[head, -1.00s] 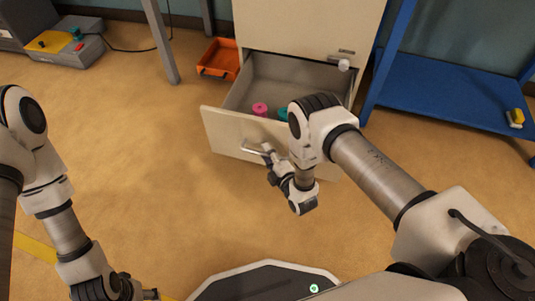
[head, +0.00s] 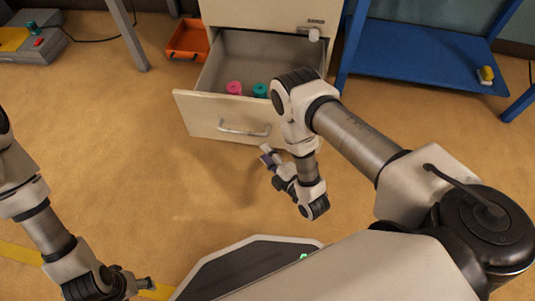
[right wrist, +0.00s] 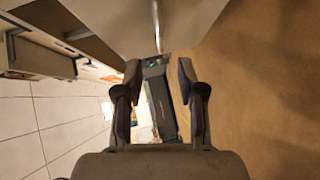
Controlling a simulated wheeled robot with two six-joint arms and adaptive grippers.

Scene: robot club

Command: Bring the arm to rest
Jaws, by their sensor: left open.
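My right gripper (head: 270,158) is in front of the open drawer (head: 215,115), a little right of and nearer than its metal handle (head: 244,128), and apart from it. In the right wrist view my right gripper (right wrist: 160,85) has its fingers spread with nothing held between them. The drawer front fills the top of that view, with the handle bar (right wrist: 156,25) above the fingers. My left gripper (head: 140,284) is low at the left over the floor, open and empty.
A pink spool-like item (head: 235,88) and a teal one (head: 261,90) are in the drawer. An orange tray (head: 188,38) lies left of the cabinet (head: 260,12). A blue shelf (head: 420,55) stands right. The floor at left centre is clear.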

